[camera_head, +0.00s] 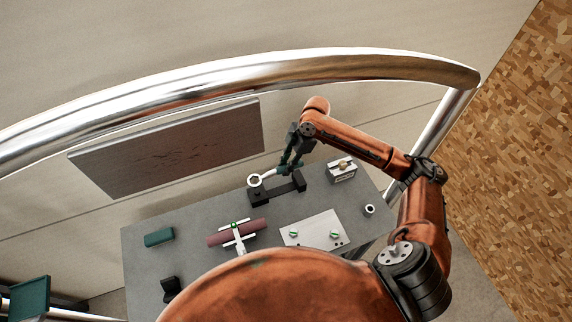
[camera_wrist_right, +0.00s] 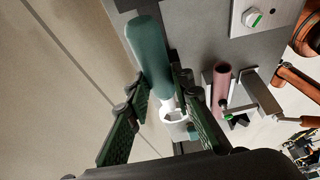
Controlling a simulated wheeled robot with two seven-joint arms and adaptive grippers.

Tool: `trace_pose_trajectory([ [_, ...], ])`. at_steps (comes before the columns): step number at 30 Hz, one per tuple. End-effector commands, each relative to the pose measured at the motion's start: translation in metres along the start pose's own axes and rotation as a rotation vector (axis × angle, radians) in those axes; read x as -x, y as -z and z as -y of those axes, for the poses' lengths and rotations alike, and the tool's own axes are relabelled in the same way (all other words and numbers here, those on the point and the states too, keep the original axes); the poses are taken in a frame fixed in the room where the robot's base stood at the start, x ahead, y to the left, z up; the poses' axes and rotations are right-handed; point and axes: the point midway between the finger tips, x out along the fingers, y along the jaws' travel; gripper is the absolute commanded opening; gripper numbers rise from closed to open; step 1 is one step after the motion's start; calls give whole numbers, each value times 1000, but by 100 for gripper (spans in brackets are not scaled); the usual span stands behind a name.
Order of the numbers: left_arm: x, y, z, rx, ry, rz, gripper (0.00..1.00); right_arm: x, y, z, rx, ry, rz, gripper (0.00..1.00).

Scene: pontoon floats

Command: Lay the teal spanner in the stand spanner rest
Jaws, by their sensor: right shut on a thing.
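The teal spanner has a pale ring end (camera_head: 254,181) and a teal handle (camera_wrist_right: 148,55). My right gripper (camera_head: 287,166) is shut on it near the back edge of the grey table. The ring end points left in the head view, and the gripper hides much of the handle there. The black spanner rest (camera_head: 279,192), with two raised ends, lies just below the spanner in the head view. The ring overlaps its left end; I cannot tell whether they touch. In the wrist view the spanner passes between the fingers of my right gripper (camera_wrist_right: 157,98). My left gripper is not in view.
On the table (camera_head: 190,275) are a maroon cylinder in a clamp (camera_head: 222,239), a teal block (camera_head: 159,237), a pale plate with bolts (camera_head: 305,231), a metal block (camera_head: 341,170) and a small ring (camera_head: 370,209). A chrome rail (camera_head: 250,76) curves behind.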

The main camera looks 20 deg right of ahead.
Motion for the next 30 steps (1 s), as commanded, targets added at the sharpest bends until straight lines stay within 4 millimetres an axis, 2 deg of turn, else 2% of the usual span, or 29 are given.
trace_pose_trajectory([
  [2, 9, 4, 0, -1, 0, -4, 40, 4, 1, 0, 0, -1, -2, 0],
  [9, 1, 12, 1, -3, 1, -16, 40, -20, -9, 0, -1, -1, -2, 0],
  [21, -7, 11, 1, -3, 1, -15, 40, -54, -23, 0, 0, -1, -2, 0],
  [30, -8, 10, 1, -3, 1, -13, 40, -66, -28, 0, 0, -2, -3, 0],
])
